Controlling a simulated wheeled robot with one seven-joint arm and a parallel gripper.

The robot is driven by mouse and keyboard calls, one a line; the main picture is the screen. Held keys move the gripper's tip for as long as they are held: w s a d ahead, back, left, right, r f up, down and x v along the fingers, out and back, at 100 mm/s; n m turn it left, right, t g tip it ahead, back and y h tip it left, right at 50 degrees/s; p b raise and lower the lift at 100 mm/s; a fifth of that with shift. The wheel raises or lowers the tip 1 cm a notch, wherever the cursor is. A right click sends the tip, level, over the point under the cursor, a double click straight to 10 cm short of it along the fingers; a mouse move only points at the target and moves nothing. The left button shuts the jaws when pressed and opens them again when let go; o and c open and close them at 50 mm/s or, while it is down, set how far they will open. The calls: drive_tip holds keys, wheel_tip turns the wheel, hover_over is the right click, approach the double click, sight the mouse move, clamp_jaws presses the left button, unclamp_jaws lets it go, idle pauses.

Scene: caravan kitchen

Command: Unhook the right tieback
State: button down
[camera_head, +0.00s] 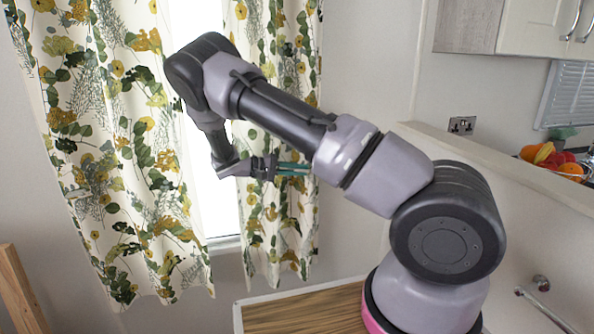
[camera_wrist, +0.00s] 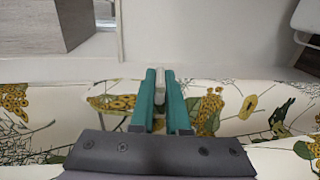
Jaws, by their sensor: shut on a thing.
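The right curtain (camera_head: 285,60) is cream with yellow and green flowers and hangs at the right side of the window. My gripper (camera_head: 300,169) is in front of its right edge, with its teal fingers pointing right towards the wall. In the wrist view my gripper (camera_wrist: 160,75) is shut on a small pale piece (camera_wrist: 159,88), which looks like part of the right tieback. The rest of the tieback and any hook cannot be made out. In the wrist view the curtain fabric (camera_wrist: 235,105) spreads on both sides of the fingers.
The left curtain (camera_head: 110,150) hangs left of the bright window (camera_head: 205,170). A wooden top (camera_head: 290,312) lies below the right curtain. A wall cabinet (camera_head: 540,30), a socket (camera_head: 462,125) and a fruit bowl (camera_head: 560,160) are at the right. A wooden post (camera_head: 20,295) stands at lower left.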

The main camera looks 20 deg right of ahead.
idle(0.4)
drive_tip(key=c, duration=0.9)
unclamp_jaws()
drive_tip(key=a+r, duration=0.1)
drive_tip(key=a, duration=0.9)
drive_tip(key=shift+a+r, duration=0.3)
drive_tip(key=shift+r, duration=0.1)
